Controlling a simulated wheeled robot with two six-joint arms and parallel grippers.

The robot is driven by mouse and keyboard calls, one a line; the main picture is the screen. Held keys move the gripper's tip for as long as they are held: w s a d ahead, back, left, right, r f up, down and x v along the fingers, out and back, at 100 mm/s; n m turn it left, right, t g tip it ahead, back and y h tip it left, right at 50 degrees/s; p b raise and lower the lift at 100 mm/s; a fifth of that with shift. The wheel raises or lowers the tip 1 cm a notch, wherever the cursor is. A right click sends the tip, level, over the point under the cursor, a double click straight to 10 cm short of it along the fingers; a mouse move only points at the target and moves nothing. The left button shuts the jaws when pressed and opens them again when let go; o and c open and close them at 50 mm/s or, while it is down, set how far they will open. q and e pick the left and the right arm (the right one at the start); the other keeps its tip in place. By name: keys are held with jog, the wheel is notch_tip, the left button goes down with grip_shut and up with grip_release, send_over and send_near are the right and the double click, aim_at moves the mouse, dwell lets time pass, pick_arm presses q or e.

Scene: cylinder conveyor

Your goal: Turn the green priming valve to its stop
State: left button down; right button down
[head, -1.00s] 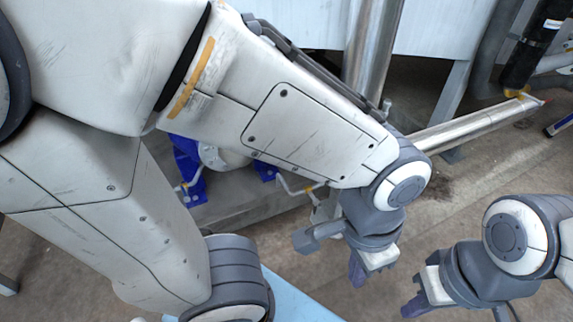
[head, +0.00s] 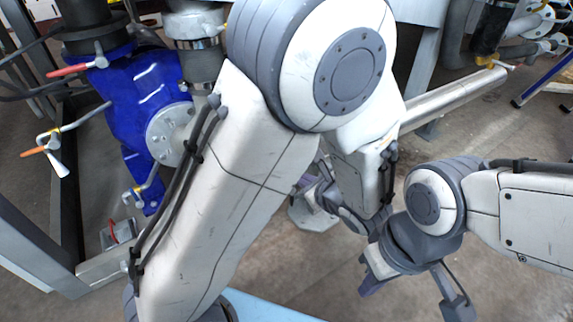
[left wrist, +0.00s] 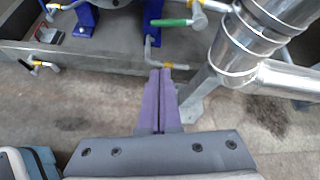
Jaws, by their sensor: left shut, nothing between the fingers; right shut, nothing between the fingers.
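The green handle of the priming valve (left wrist: 170,22) lies near the top of the left wrist view, roughly level, with a pale metal joint at its right end. I cannot see it in the head view, where my left arm blocks part of the scene. My left gripper (left wrist: 160,69) is shut and empty. No contact with the handle shows. My right gripper (head: 368,281) is shut and empty, above the floor at lower right.
A blue pump body (head: 140,92) stands at left in the head view, with a red-handled lever (head: 68,71) and an orange-handled lever (head: 33,151). A thick shiny metal pipe (left wrist: 240,48) stands close right of the green handle. Bare floor lies below the frame.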

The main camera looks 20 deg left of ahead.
pick_arm(q)
jog(key=w+d+f+b+x, duration=0.1)
jog(key=b+x, duration=0.6)
jog(key=x, duration=0.4)
jog(key=shift+m+t, duration=0.3)
jog(key=shift+m, duration=0.1)
jog(key=r, duration=0.3)
jog(key=a+r, duration=0.1)
jog(key=r, duration=0.1)
jog(key=shift+s, duration=0.3)
jog(key=p, duration=0.2)
jog(key=r+m+p, duration=0.1)
jog(key=p, duration=0.2)
jog(key=shift+s+a+r+g+y, duration=0.2)
jog(key=shift+g+y, duration=0.1)
jog(key=shift+g, duration=0.1)
jog(key=shift+f, duration=0.1)
